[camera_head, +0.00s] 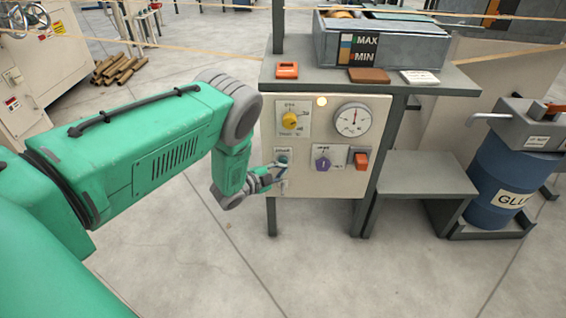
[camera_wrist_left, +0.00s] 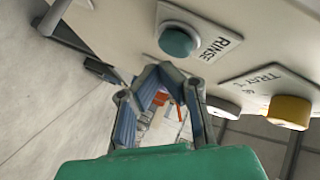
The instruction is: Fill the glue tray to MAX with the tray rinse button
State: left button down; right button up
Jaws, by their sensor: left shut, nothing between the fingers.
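The glue tray (camera_head: 425,45) is a grey metal box on top of the stand. Its front gauge (camera_head: 345,50) carries MAX and MIN labels; the level is too small to read surely. The tray rinse button (camera_wrist_left: 176,42) is a round teal button beside a RINSE label in the left wrist view. It also shows small at the panel's lower left in the head view (camera_head: 282,157). My left gripper (camera_head: 281,172) is shut and empty, just below the button in the head view. In the wrist view its fingertips (camera_wrist_left: 160,70) appear close to the button; contact cannot be told.
The control panel (camera_head: 330,185) also bears a yellow knob (camera_head: 291,120), a dial (camera_head: 351,119), a purple knob (camera_head: 322,164) and an orange switch (camera_head: 361,161). A blue glue drum (camera_head: 495,185) stands right of a grey step (camera_head: 425,175). Yellow strands cross above.

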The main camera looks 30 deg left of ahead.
pick_arm(q)
jog(key=shift+s+d+p, duration=0.45)
jog(key=shift+s+p, duration=0.05)
jog(key=shift+s, duration=0.2)
jog(key=shift+s+d+p, duration=0.4)
jog(key=shift+s+p, duration=0.1)
jog(key=shift+s, duration=0.25)
jog(key=shift+s+d+p, duration=0.45)
jog(key=shift+s+p, duration=0.05)
jog(key=shift+s, duration=0.2)
jog(key=s+d+r+n+g+y+p, duration=0.1)
jog(key=s+d+r+n+g+p, duration=0.1)
jog(key=s, duration=1)
jog(key=s+d+r+n+g+y+p, duration=0.1)
jog(key=s+d+r+n+g+p, duration=0.2)
jog(key=s+n+g, duration=0.4)
jog(key=s+d+r+n+g+y+p, duration=0.1)
jog(key=s+d+r+n+g+p, duration=0.1)
jog(key=s, duration=1.6)
notch_tip(320, 180, up, 2)
jog(key=d+n+g, duration=0.1)
jog(key=n+g, duration=0.1)
jog(key=g, duration=0.1)
jog(key=shift+s+n+p, duration=0.2)
jog(key=shift+n+p, duration=0.1)
jog(key=shift+p, duration=0.05)
